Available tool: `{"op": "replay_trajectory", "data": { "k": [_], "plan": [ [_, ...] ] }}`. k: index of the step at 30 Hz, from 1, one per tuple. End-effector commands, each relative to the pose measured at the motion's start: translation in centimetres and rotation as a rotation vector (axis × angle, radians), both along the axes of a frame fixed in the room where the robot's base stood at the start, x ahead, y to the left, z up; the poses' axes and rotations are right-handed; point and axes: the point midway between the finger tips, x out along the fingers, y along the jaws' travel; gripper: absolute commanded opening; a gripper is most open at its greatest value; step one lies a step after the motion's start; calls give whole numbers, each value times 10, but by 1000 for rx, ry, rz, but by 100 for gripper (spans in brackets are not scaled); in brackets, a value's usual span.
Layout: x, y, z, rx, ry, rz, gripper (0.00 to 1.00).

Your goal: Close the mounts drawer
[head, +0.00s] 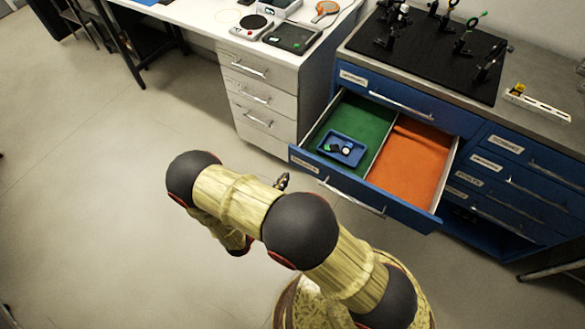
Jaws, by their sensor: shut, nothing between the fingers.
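The open drawer (415,212) is blue-fronted and pulled well out of the blue cabinet. It is the only drawer seen open; its label is too small to read. A divider splits it into a green-lined left part (362,118) and an orange-lined right part (410,160). Its silver bar handle (352,198) runs along the front. My gripper (282,182) shows only as a small dark tip past my arm, just left of the drawer's front left corner in the picture. The tip looks shut and empty. My arm hides the rest, and contact with the drawer front cannot be told.
A black optics board (440,55) with several mounts stands on the cabinet top. A white drawer unit (262,95) stands left of the drawer. The floor (110,180) at left is clear.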

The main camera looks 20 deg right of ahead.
Motion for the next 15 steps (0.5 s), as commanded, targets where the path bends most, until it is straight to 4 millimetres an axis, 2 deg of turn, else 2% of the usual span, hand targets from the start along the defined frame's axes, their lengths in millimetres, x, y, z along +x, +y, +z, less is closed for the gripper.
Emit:
{"op": "replay_trajectory", "data": {
  "k": [1, 6, 15],
  "plan": [
    [6, -9, -1, 0, 0, -6, 0],
    [24, -29, -2, -1, -1, -4, 0],
    [40, -47, 0, -1, 1, -1, 0]
  ]
}}
